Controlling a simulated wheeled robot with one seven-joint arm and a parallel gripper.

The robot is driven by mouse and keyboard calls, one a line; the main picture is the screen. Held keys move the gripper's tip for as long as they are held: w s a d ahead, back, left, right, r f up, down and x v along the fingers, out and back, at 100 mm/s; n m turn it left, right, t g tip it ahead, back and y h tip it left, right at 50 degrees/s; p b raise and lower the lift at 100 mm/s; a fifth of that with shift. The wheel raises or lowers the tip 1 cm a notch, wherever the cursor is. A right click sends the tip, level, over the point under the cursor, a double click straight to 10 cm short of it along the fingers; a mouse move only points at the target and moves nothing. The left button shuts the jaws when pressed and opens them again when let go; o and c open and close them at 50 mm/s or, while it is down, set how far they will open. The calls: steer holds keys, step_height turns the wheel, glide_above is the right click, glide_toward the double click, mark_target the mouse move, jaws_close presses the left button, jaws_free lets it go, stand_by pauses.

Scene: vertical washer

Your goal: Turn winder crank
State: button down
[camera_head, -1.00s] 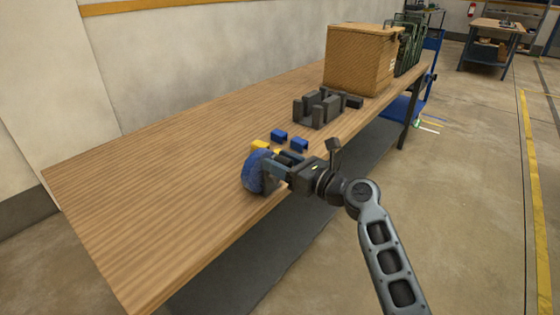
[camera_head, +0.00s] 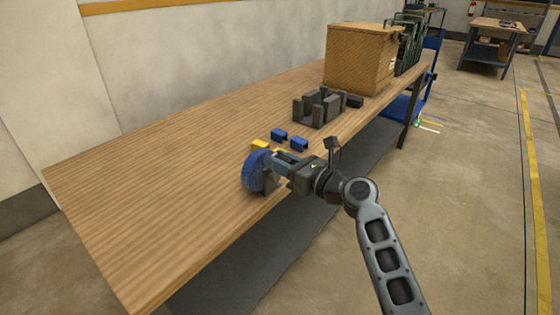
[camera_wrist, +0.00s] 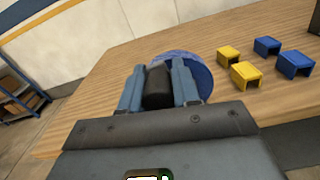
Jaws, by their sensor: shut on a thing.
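The winder (camera_head: 257,173) is a blue round wheel standing upright near the front edge of the wooden table (camera_head: 150,200), on a dark foot. In the wrist view its blue disc (camera_wrist: 200,72) shows behind my fingers. My gripper (camera_head: 280,163) reaches in from the right, at the near side of the wheel. In the wrist view my gripper (camera_wrist: 158,85) is shut on a dark crank handle (camera_wrist: 158,88) between its two blue-grey fingers. The rest of the crank is hidden behind the fingers.
Two blue clips (camera_head: 279,135) and yellow clips (camera_head: 260,145) lie just beyond the winder. A dark slotted block (camera_head: 320,108) stands farther back, before a brown woven box (camera_head: 360,60). The table's left part is clear.

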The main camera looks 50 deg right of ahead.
steer(key=shift+r+p, duration=0.15)
steer(key=shift+p, duration=0.65)
steer(key=shift+d+m+p, duration=0.1)
steer(key=shift+m+p, duration=0.3)
steer(key=shift+f, duration=0.2)
steer(key=c, duration=0.9)
jaws_free()
steer(key=shift+o, duration=0.2)
steer(key=s, duration=0.7)
steer(key=shift+s+d+b, duration=0.2)
steer(key=shift+s+b, duration=0.2)
